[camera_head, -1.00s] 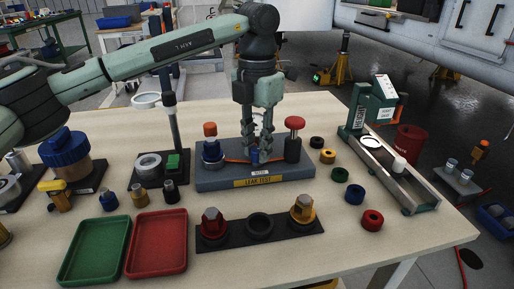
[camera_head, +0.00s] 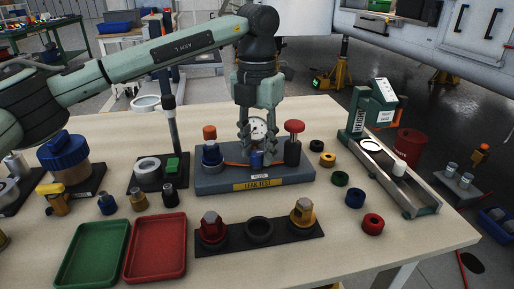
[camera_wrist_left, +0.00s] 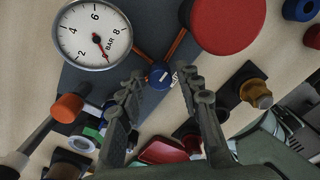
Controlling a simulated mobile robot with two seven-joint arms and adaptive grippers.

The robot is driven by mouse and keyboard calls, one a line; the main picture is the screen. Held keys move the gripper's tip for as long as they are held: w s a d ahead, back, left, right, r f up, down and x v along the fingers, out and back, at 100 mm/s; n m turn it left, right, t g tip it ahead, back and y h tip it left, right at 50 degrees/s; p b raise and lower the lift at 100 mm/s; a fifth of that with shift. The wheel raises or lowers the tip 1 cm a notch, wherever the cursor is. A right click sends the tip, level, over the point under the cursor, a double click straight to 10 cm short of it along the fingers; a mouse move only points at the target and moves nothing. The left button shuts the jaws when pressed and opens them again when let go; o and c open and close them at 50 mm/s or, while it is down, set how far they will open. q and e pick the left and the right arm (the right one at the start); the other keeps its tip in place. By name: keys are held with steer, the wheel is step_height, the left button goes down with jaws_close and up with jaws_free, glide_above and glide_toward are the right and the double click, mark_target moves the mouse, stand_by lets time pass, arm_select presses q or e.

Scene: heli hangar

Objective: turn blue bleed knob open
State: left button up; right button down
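The grey leak test stand (camera_head: 212,184) sits on the table, with a round pressure gauge (camera_head: 258,128) standing at its back. The blue bleed knob (camera_head: 256,159) is low at the middle of the stand. In the wrist view the knob lies just beyond the gap between the fingertips (camera_wrist_left: 162,85); contact is not visible. My right gripper is out of view.
A red-capped post (camera_head: 294,138) stands close right of the knob, and an orange-capped blue fitting (camera_head: 210,148) stands left. A dark holder (camera_head: 283,235) with red and yellow fittings lies in front. Green (camera_head: 93,252) and red (camera_head: 156,245) trays are front left.

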mark_target(257, 153)
arm_select(q)
steer(key=shift+o, duration=0.3)
step_height(257, 153, up, 12)
stand_by(0.5)
